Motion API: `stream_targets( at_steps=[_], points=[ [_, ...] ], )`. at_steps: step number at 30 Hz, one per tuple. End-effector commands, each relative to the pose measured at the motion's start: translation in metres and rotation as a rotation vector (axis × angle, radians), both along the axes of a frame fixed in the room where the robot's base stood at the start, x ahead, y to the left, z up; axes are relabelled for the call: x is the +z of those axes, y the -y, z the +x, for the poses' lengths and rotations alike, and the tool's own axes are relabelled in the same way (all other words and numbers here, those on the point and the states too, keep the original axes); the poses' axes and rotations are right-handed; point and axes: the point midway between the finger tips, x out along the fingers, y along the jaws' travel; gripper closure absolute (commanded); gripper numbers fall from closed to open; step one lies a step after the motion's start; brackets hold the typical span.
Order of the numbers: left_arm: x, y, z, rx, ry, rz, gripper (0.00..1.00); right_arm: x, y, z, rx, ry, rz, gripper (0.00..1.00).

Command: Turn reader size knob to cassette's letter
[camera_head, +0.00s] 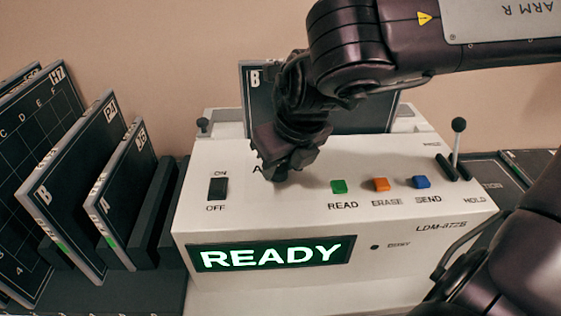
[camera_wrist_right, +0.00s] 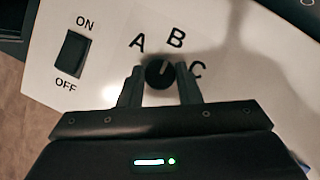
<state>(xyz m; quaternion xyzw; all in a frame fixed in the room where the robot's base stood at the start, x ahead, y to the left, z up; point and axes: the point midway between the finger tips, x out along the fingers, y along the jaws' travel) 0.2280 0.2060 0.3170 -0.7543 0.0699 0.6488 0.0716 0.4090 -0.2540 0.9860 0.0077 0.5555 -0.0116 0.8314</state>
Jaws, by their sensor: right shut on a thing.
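The reader (camera_head: 400,228) is a white box with a lit READY display (camera_head: 270,254). A dark cassette (camera_head: 350,117) marked B stands upright in its back, partly hidden by my right arm. The round black size knob (camera_wrist_right: 160,73) sits among the letters A, B and C in the right wrist view. Its short white mark points up and slightly right, toward B. My right gripper (camera_head: 281,170) is shut on the knob, one finger on each side, and hides it in the head view. My left gripper is not in view.
An ON/OFF switch (camera_head: 217,188) is left of the knob. Green (camera_head: 339,186), orange (camera_head: 381,184) and blue (camera_head: 421,182) buttons are to its right, with a lever (camera_head: 457,140) beyond. Several cassettes, including one marked B (camera_head: 75,190), lean in a rack at the left.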

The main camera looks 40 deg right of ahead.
Motion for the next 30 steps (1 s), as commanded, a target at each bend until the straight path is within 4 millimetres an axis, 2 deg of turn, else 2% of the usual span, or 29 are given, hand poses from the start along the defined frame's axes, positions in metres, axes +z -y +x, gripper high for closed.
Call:
stream_targets(
  at_steps=[4, 5, 10, 20, 26, 30],
  points=[
    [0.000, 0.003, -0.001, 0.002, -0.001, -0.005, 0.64, 0.001, 0.000, 0.000, 0.000, 0.000, 0.000, 0.92],
    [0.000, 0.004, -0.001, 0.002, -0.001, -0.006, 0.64, 0.001, 0.000, 0.000, 0.000, 0.001, 0.000, 0.68],
    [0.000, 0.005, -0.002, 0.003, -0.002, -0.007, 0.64, 0.000, 0.000, 0.000, 0.000, 0.000, 0.000, 0.48],
    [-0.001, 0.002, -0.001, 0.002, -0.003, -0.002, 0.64, 0.005, 0.000, -0.001, 0.001, 0.002, 0.000, 0.48],
    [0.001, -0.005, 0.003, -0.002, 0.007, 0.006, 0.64, 0.034, -0.001, -0.012, 0.002, 0.007, 0.000, 0.48],
    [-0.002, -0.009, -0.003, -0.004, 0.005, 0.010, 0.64, 0.055, -0.001, -0.021, 0.002, 0.005, -0.001, 0.48]
  ],
)
